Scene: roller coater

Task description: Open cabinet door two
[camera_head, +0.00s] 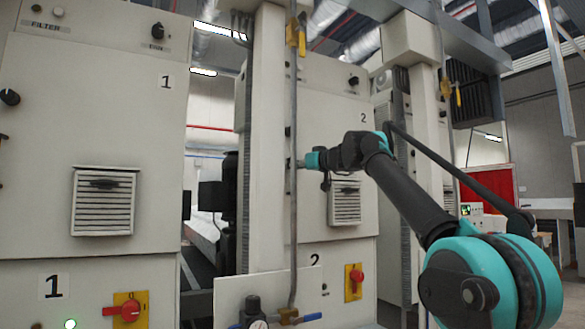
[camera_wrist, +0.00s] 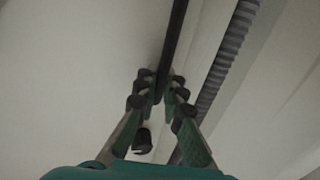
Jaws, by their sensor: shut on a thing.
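Cabinet door two (camera_head: 335,105) is a cream panel marked "2" with a louvred vent, in the middle of the head view. It looks closed or nearly so. My gripper (camera_head: 298,163) reaches its left edge at mid height, beside a thin vertical pipe. In the wrist view the fingers of my gripper (camera_wrist: 158,88) come together on a small dark part at the door's edge, likely its handle, mostly hidden by the fingertips. A dark gap (camera_wrist: 175,35) runs up from there.
A grey vertical pipe (camera_head: 294,230) stands just left of my gripper, by a cream post. Cabinet one (camera_head: 105,120) is at the left. A lower panel (camera_head: 270,295) with a gauge and a red switch (camera_head: 354,281) sit below door two. My arm crosses the right side.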

